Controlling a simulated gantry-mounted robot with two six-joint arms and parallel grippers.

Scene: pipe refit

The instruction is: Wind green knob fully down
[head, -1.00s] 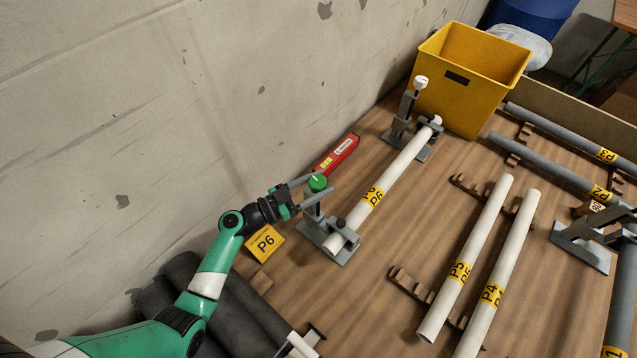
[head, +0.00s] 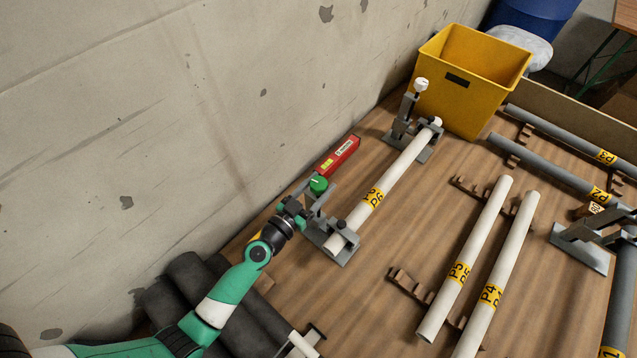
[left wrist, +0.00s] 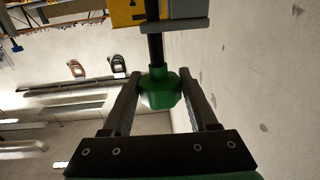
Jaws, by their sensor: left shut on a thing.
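The green knob (head: 318,184) sits on top of the near clamp (head: 333,241), which holds the near end of the white pipe P6 (head: 398,168). In the left wrist view the green knob (left wrist: 160,90) lies between my two fingers, with its dark stem beyond it. My left gripper (head: 315,188) is shut on the green knob, its fingers on either side. The fingers partly hide the clamp's upright post. My right gripper is not in view.
A white knob (head: 421,84) tops the far clamp, beside the yellow bin (head: 463,105). A red box-shaped tool (head: 340,155) lies behind the green knob by the wall. White pipes P5 (head: 465,260) and P4 (head: 500,270) lie on racks to the right.

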